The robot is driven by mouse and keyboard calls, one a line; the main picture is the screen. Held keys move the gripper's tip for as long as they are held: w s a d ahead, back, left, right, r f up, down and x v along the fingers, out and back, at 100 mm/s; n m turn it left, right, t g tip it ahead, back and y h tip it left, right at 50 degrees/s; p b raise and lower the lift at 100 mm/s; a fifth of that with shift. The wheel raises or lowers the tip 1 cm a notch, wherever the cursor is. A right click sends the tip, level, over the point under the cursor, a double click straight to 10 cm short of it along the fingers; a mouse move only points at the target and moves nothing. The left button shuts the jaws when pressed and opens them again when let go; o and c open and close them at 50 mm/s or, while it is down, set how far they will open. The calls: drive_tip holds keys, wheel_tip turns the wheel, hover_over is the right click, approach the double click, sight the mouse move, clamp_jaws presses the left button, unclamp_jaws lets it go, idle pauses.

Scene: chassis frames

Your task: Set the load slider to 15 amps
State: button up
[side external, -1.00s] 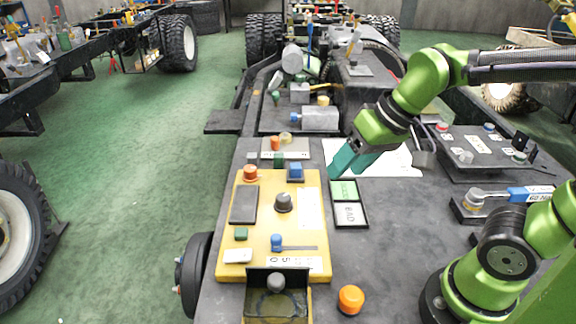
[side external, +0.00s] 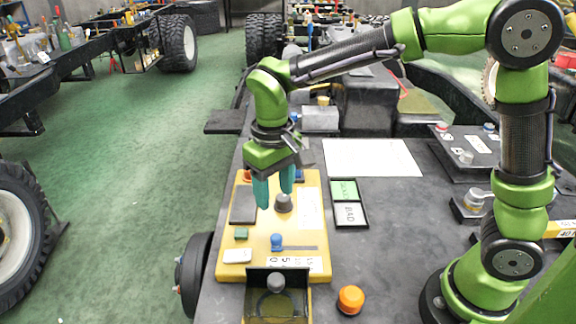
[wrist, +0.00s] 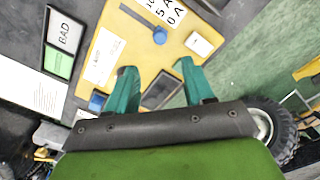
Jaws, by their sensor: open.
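The yellow panel (side external: 235,262) lies flat on the bench. Its load slider has a blue knob (side external: 277,242) at the left end of a dark slot (side external: 304,248), by the 0 of the printed scale (side external: 285,261). The wrist view shows the blue knob (wrist: 160,36) beyond my fingertips, with the slot (wrist: 135,22) running up and left from it. My gripper (side external: 275,196) is open and empty above the panel, pointing down, near the dark rotary knob (side external: 283,203). Its two teal fingers also show in the wrist view (wrist: 157,68), apart from the slider knob.
The panel also carries a grey screen (side external: 243,205), a green button (side external: 241,234) and a white switch (side external: 237,255). A dark box (side external: 277,306) stands at its front edge. An orange button (side external: 351,299) and a GOOD/BAD tray (side external: 364,222) are to the right.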

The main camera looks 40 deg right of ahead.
sight(277, 236)
wheel_tip(277, 236, down, 12)
drive_tip(key=shift+r, duration=0.1)
idle(0.4)
clamp_jaws()
